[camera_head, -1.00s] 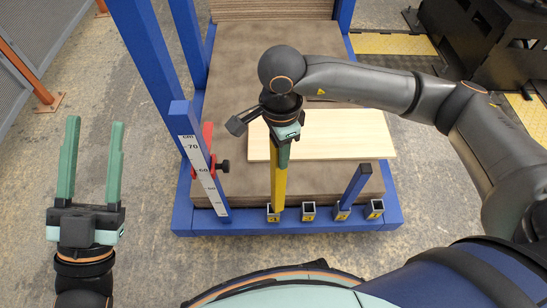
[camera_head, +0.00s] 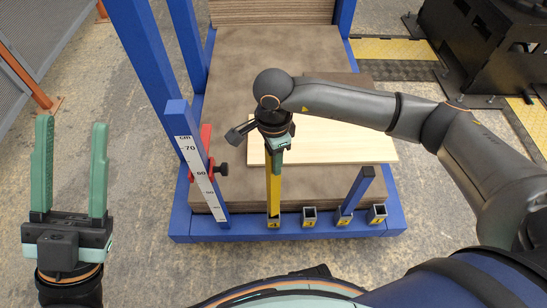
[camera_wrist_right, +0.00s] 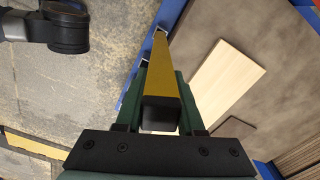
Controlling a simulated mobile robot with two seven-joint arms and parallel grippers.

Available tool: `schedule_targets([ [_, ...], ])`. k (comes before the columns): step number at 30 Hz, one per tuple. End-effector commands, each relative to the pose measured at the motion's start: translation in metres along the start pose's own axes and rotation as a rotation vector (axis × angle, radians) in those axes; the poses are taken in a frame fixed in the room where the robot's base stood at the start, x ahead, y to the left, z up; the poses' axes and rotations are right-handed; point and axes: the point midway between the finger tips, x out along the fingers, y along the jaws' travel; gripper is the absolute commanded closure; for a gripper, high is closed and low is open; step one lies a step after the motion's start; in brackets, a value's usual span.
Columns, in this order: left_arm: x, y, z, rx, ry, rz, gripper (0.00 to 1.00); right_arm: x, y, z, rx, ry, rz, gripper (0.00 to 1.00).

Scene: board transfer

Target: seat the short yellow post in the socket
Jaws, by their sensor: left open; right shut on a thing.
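The yellow post (camera_head: 273,190) hangs upright below my right gripper (camera_head: 277,158), which is shut on its upper part. In the right wrist view the post (camera_wrist_right: 168,65) runs away between the fingers, its dark end cap toward the camera. Its lower end meets the leftmost square socket (camera_head: 274,223) on the blue front beam. The post covers the socket's opening, and I cannot tell how deep its end is in it. My left gripper (camera_head: 71,128) is open and empty, off to the left above the floor.
Two empty-looking sockets (camera_head: 309,217) (camera_head: 378,213) stand to the right on the blue beam (camera_head: 240,233). A blue post (camera_head: 356,190) leans in the socket between them. A blue scale upright (camera_head: 197,165) with a red clamp (camera_head: 207,160) stands close left. A pale board (camera_head: 350,143) lies behind.

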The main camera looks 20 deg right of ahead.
Motion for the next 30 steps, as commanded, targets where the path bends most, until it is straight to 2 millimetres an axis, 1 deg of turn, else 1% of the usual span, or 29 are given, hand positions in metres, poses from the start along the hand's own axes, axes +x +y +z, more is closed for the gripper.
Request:
schedule_targets([
  [9, -0.0081, 0.0044, 0.0079, -0.016, -0.004, -0.001, 0.50, 0.0108, -0.0003, -0.0001, 0.000, 0.000, -0.002, 1.00],
  [13, -0.0075, 0.0050, 0.0075, -0.018, -0.003, 0.003, 0.50, 0.0102, -0.0003, -0.0001, 0.000, 0.000, -0.002, 1.00],
  [14, -0.0074, 0.0050, 0.0075, -0.018, -0.003, 0.003, 0.50, 0.0108, 0.0001, -0.0002, 0.000, 0.001, 0.000, 0.60],
  [15, -0.0072, 0.0050, 0.0073, -0.018, -0.002, 0.004, 0.50, 0.0108, 0.0001, -0.0002, 0.000, 0.001, 0.000, 0.56],
  [21, -0.0065, 0.0048, 0.0068, -0.017, 0.001, 0.004, 0.50, 0.0108, 0.0001, -0.0002, 0.000, 0.000, 0.000, 0.33],
  [30, -0.0051, 0.0043, 0.0056, -0.017, 0.001, 0.004, 0.50, 0.0087, 0.0002, -0.0002, 0.000, 0.000, 0.000, 0.33],
])
